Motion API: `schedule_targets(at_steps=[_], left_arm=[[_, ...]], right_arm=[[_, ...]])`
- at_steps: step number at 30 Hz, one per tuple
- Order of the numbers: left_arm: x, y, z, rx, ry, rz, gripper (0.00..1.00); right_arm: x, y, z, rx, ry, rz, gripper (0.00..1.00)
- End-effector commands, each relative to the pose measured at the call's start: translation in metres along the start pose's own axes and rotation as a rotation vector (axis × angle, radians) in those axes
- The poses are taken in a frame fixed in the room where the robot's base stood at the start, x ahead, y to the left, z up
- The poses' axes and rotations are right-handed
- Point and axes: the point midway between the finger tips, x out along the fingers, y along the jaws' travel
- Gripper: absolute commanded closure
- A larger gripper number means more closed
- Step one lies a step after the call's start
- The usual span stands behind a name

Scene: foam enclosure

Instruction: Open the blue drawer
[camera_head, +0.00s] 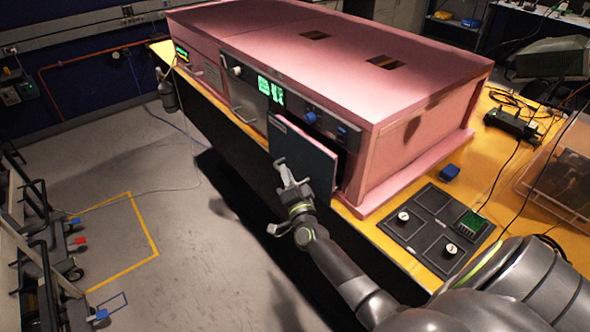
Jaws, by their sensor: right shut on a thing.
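The blue drawer (307,160) is in the lower right part of the pink foam enclosure's front. Its dark blue front stands out from the enclosure, with a dark gap behind its right side. My right gripper (284,172) is at the lower left of the drawer front, shut on the drawer's handle. The handle itself is mostly hidden by the fingers. My left gripper is not in view.
The pink enclosure (330,45) stands on a yellow table (375,238). A dark panel with knobs (436,230) and a small blue block (449,172) lie right of the drawer. A clear bin (560,175) is at the far right.

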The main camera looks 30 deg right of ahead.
Motion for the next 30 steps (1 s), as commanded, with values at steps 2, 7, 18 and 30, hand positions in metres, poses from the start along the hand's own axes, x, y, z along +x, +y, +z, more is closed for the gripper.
schedule_targets(at_steps=[2,7,18,30], left_arm=[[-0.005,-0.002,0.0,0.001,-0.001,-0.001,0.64],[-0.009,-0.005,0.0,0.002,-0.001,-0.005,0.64],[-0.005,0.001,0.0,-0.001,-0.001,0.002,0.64],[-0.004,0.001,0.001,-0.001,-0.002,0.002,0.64]], right_arm=[[-0.007,-0.01,0.015,0.005,-0.001,0.005,1.0],[-0.02,-0.032,0.047,0.005,-0.002,0.005,1.0],[-0.041,-0.069,0.102,0.003,-0.003,0.004,1.0],[-0.047,-0.08,0.117,-0.002,-0.003,0.003,1.0]])
